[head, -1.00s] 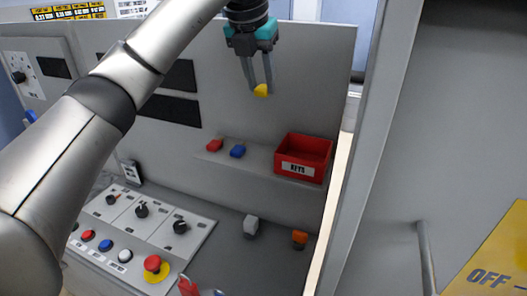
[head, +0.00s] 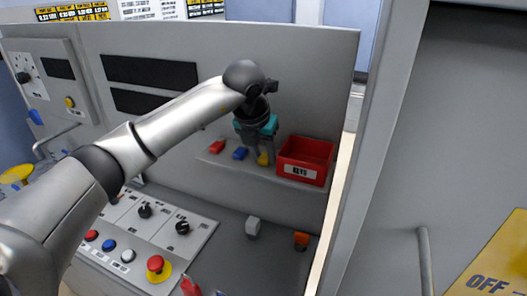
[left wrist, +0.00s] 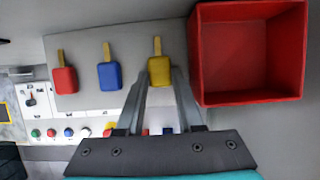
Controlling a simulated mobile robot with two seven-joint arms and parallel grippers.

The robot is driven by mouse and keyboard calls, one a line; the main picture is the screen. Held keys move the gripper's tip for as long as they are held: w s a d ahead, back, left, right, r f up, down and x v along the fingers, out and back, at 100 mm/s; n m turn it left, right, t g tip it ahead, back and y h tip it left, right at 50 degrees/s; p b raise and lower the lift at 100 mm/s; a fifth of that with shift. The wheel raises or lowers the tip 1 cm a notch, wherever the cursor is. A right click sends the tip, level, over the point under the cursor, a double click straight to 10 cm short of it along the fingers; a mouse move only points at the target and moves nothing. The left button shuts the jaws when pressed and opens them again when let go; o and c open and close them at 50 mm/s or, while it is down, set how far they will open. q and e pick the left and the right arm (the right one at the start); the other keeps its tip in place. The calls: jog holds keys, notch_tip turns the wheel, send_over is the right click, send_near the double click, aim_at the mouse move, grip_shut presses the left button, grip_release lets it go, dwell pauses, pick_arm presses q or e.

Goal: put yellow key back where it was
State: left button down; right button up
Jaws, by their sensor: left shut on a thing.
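The yellow key (head: 263,158) is between the fingertips of my left gripper (head: 260,152), which is shut on it. In the head view it is at the shelf (head: 205,157), just left of the red box (head: 304,160). In the left wrist view the yellow key (left wrist: 159,70) lines up with the red key (left wrist: 65,80) and the blue key (left wrist: 109,75), to the right of both. The left gripper's fingers (left wrist: 160,85) reach its lower end. I cannot tell whether the key touches the shelf. My right gripper is not in view.
The red box is open and looks empty in the left wrist view (left wrist: 250,98), close beside the yellow key. Below the shelf is a control panel (head: 150,222) with knobs and buttons. A grey post (head: 375,150) stands to the right.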

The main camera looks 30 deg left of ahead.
pick_arm(q)
jog(key=c, duration=0.8)
grip_release()
jog(key=shift+f, duration=0.1)
jog(key=shift+c, duration=0.2)
jog(key=b+v, duration=0.1)
jog(key=v, duration=1.1)
